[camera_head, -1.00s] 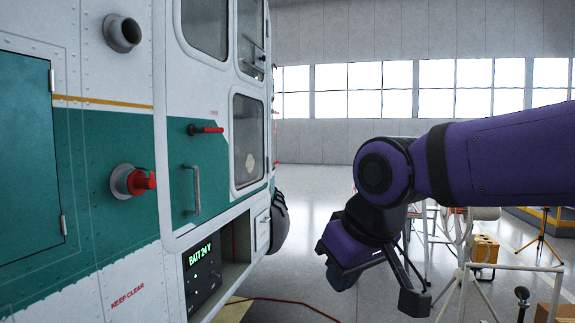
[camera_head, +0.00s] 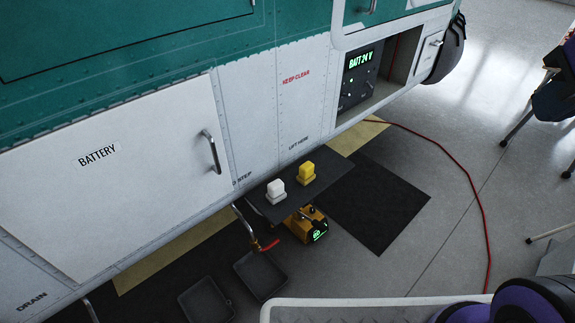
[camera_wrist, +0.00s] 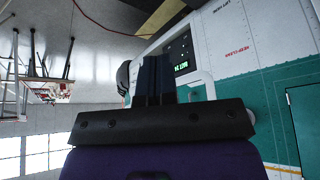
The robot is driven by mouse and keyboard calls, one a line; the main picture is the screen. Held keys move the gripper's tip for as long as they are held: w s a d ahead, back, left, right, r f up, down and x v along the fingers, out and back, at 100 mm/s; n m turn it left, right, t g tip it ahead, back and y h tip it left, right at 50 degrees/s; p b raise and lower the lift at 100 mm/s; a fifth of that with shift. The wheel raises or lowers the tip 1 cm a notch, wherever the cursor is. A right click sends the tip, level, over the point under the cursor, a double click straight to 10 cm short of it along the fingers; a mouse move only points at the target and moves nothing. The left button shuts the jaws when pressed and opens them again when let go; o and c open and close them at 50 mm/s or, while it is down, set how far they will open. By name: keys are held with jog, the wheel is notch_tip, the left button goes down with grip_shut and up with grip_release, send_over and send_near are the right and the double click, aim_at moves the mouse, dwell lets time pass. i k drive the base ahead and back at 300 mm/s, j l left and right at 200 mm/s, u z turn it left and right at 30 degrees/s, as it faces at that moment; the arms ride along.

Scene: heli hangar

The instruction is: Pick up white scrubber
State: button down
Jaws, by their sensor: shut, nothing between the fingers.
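The white scrubber (camera_head: 276,190) is a small pale block on a wider base. It stands upright on a dark shelf (camera_head: 262,212) low beside the white lower side of the helicopter. A yellow block of like shape (camera_head: 306,172) stands just right of it on the same shelf. My gripper (camera_wrist: 154,78) shows in the wrist view with its dark fingers together and empty. It points at the helicopter's side, away from the scrubber, which the wrist view does not show. Part of my arm shows at the head view's right edge.
A yellow box with a green display (camera_head: 312,228) sits under the shelf. Two dark trays (camera_head: 262,274) lie on the floor in front. A red cable (camera_head: 468,185) runs across the floor. A battery door (camera_head: 110,170) is left of the shelf. Floor right of the dark mat (camera_head: 375,205) is mostly clear.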

aim_at(276, 193)
jog(key=i+l+u, duration=0.1)
jog(key=l, duration=0.25)
jog(key=i+l, duration=0.3)
jog(key=i+l+u, duration=0.15)
jog(key=l, duration=0.3)
jog(key=u, duration=1.7)
jog(key=i+l, duration=0.05)
